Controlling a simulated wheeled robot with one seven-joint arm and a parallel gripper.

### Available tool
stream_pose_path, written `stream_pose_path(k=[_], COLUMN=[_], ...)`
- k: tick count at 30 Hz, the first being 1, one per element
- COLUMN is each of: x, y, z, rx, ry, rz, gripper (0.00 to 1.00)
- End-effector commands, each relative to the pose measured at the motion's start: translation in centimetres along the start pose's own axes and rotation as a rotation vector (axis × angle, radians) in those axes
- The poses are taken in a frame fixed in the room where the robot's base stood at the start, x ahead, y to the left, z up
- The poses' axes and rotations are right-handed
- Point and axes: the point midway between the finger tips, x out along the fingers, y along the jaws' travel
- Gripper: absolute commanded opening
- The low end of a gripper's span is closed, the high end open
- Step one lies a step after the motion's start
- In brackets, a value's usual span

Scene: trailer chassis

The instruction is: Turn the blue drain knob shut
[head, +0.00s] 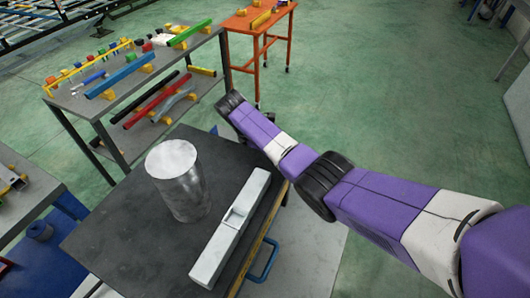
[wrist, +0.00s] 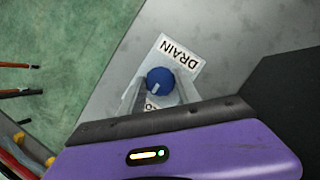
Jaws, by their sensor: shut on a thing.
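The blue drain knob (wrist: 160,76) shows in the wrist view, with a short pale mark near its lower edge. It sits over a white label (wrist: 178,52) reading DRAIN. A second line of lettering below the knob is mostly covered. My gripper (wrist: 158,87) has one grey finger on each side of the knob and is shut on it. In the head view my purple arm reaches from the right to beyond the dark-topped table. There the fingers, knob and label are hidden.
A dark-topped table (head: 110,245) holds a metal cylinder (head: 180,180) and a long pale bar (head: 230,230). Behind it stands a grey rack (head: 75,103) with coloured bars and small parts. An orange table (head: 250,22) is at the back. Green floor (head: 400,90) is open on the right.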

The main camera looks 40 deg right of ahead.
Motion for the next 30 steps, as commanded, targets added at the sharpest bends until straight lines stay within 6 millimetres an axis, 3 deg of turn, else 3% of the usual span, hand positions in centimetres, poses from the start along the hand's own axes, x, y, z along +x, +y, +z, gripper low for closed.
stream_pose_path(k=[12,13,15,25,30], x=[-0.1,-0.1,-0.1,-0.1,-1.7], y=[0.1,0.1,0.1,0.0,0.1], z=[-0.2,-0.2,-0.2,-0.1,-0.1], rx=[-0.008,-0.008,-0.007,-0.005,-0.005], ry=[0.003,0.003,0.002,0.001,0.002], rz=[0.005,0.005,0.005,0.003,0.006], gripper=[0.00,0.45,0.58,0.60,0.60])
